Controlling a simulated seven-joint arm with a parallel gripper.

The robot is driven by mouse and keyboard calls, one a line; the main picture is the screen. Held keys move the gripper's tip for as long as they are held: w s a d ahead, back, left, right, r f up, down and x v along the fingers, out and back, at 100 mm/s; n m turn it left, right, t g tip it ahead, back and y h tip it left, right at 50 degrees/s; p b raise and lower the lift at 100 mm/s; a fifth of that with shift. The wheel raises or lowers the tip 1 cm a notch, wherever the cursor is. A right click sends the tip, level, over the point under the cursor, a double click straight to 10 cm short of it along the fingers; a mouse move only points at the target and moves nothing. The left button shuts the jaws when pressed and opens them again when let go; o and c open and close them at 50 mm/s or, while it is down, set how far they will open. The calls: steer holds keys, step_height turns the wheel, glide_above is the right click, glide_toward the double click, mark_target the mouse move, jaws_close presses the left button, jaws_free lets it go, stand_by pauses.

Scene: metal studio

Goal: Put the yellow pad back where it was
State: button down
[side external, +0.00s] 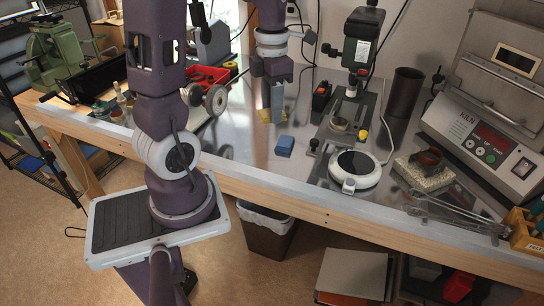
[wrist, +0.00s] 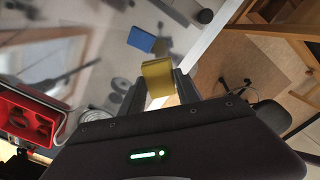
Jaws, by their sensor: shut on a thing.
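The yellow pad (wrist: 157,77) is a small block held between the two fingers of my gripper (wrist: 160,90) in the wrist view. In the side view my gripper (side external: 272,102) points down over the metal tabletop, and part of the yellow pad (side external: 264,117) shows at its fingertips. The fingers hide some of the pad there. I cannot tell whether the pad touches the table or hangs just above it. A blue pad (side external: 285,146) lies on the tabletop nearer the front edge; it also shows in the wrist view (wrist: 146,40).
A red bin (side external: 207,76) stands to the left. A drill press (side external: 362,45), a round white plate device (side external: 355,169), a dark cylinder (side external: 404,92) and a kiln (side external: 490,135) stand to the right. The metal tabletop (side external: 250,150) is clear around the blue pad.

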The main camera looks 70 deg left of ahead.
glide_above(271, 159)
step_height(271, 159, down, 10)
steer(key=shift+f, duration=0.1)
steer(key=shift+f, duration=0.15)
steer(key=shift+f, duration=0.15)
steer(key=c, duration=0.9)
jaws_free()
